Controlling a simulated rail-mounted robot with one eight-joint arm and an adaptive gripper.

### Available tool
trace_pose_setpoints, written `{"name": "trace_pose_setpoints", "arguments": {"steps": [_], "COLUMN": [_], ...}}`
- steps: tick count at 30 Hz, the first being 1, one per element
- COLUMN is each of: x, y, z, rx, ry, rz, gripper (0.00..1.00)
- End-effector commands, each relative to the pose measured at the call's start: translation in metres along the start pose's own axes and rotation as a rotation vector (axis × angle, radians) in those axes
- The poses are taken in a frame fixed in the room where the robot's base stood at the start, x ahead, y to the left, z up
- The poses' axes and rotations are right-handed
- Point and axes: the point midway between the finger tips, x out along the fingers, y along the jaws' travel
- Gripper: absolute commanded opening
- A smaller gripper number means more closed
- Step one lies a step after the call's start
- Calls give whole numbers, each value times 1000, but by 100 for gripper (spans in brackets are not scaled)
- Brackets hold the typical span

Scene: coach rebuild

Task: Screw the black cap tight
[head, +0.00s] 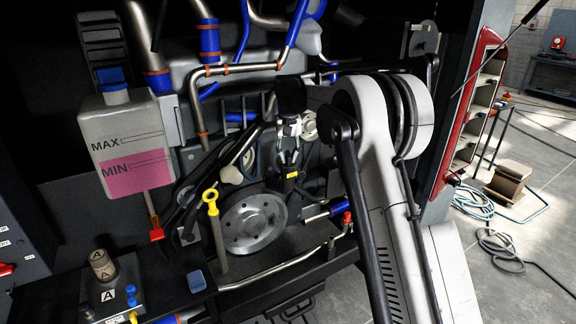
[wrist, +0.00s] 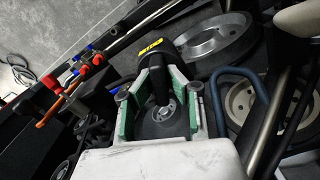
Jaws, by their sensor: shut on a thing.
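My gripper (wrist: 159,82) has its green-padded fingers closed in on a black part, the black cap (wrist: 158,88), in the wrist view. The cap's black body lies between the pads, and a wider black piece with a yellow label (wrist: 204,43) shows just beyond the fingertips. In the head view my gripper (head: 289,150) points down into the engine bay, and the yellow label shows just below its fingers. The cap is mostly hidden there by the fingers. I cannot tell from these views how far the cap is seated.
A large grey pulley (head: 252,224) sits below left of my gripper. A yellow dipstick handle (head: 210,196) and a white MAX/MIN tank (head: 127,140) with a blue cap stand further left. Pipes and hoses crowd around. A blue-and-red fitting (head: 340,209) lies close on the right.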

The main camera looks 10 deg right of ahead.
Motion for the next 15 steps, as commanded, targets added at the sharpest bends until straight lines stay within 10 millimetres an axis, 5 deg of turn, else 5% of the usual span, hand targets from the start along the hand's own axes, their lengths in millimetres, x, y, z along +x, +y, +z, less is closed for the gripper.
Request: {"name": "trace_pose_setpoints", "arguments": {"steps": [15], "x": [0], "y": [0], "z": [1], "rx": [151], "ry": [-2], "rz": [1], "gripper": [0]}}
